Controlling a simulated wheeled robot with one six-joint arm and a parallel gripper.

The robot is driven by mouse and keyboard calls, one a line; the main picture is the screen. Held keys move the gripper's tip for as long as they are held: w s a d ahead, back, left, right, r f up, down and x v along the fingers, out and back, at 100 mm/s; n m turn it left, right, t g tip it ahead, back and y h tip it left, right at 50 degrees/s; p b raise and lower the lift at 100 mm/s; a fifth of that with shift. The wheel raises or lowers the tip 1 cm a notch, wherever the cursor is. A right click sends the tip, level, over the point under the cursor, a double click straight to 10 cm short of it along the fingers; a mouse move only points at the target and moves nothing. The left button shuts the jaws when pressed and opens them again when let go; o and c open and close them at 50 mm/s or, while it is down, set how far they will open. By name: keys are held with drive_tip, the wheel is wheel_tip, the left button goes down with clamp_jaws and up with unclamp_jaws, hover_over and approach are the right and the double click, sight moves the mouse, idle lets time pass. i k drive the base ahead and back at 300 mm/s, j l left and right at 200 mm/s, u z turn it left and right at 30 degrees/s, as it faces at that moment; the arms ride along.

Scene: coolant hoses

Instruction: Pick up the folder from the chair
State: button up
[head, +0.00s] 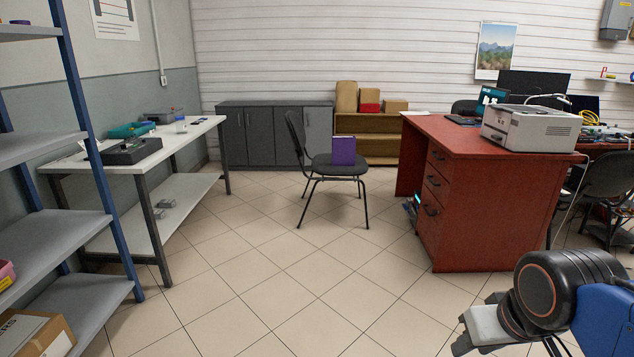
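A purple folder (343,151) stands upright on the seat of a dark chair (334,168). The chair is in the middle of the head view, across the tiled floor, with its backrest on the left. My gripper (490,340) is at the bottom right, far from the chair and much nearer the camera. Its lower part is cut off by the frame edge, so its opening and anything in it cannot be made out.
A red desk (482,145) with a printer (530,127) stands to the right. A white worktable (165,140) and a shelf rack (55,240) line the left. Grey cabinets (274,135) stand behind the chair. The tiled floor (290,270) before the chair is clear.

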sight(343, 147)
drive_tip(key=i, duration=3.35)
drive_tip(key=i+u, duration=0.15)
drive_tip(key=i, duration=0.3)
drive_tip(key=i+l+u, duration=0.15)
drive_tip(key=i, duration=0.25)
drive_tip(key=i+l+u, duration=0.15)
drive_tip(key=i, duration=0.3)
